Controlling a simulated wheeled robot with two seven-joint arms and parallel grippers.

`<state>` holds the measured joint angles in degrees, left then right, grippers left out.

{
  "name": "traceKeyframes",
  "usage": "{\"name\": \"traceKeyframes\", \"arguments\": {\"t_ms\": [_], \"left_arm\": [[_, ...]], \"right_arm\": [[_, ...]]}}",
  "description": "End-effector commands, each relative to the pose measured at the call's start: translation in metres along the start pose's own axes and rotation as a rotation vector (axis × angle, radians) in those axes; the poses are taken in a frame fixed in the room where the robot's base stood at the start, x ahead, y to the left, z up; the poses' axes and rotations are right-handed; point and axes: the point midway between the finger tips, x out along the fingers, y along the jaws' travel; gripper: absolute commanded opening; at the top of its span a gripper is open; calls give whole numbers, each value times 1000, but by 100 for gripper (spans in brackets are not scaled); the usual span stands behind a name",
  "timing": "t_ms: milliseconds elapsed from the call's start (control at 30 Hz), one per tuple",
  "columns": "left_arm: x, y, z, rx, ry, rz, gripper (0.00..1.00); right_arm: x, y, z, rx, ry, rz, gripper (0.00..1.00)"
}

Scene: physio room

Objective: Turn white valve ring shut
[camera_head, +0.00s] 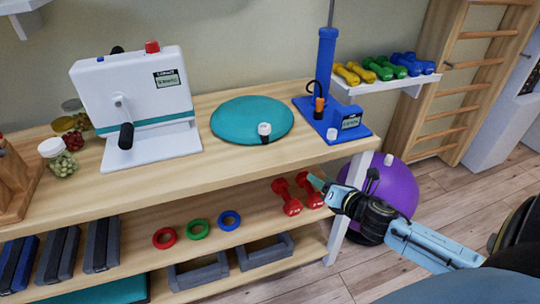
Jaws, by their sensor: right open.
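A small white ring-like fitting with a dark part (264,130) sits at the front edge of the round teal cushion (240,112), which lies flat on the wooden bench top. It is too small to tell how far it is turned. My right gripper (322,186) is open and appears empty. It is in front of the bench's right end, lower right of the cushion and apart from the white fitting. My left gripper is not in view.
A blue pump (326,62) stands right of the cushion, a white machine (138,105) left of it. A purple ball (398,188) sits behind my right arm. Red dumbbells (290,203) and coloured rings (198,229) lie on the lower shelf. Jars (60,160) stand at left.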

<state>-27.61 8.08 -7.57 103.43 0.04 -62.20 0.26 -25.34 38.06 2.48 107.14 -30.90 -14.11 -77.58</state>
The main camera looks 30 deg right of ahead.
Motion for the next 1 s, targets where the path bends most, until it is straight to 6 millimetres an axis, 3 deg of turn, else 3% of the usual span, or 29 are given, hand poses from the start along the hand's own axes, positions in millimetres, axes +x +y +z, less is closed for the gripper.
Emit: {"name": "traceKeyframes", "arguments": {"t_ms": [100, 300, 533, 1000], "left_arm": [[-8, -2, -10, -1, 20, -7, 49], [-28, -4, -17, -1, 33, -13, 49], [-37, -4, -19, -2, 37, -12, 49], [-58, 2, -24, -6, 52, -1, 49]], "right_arm": [[-4, 47, 23, -280, -82, 139, 52], [-19, 98, 45, -544, -181, 255, 52], [-14, 113, 52, -601, -207, 279, 52], [41, 130, 58, -596, -206, 276, 52]]}}
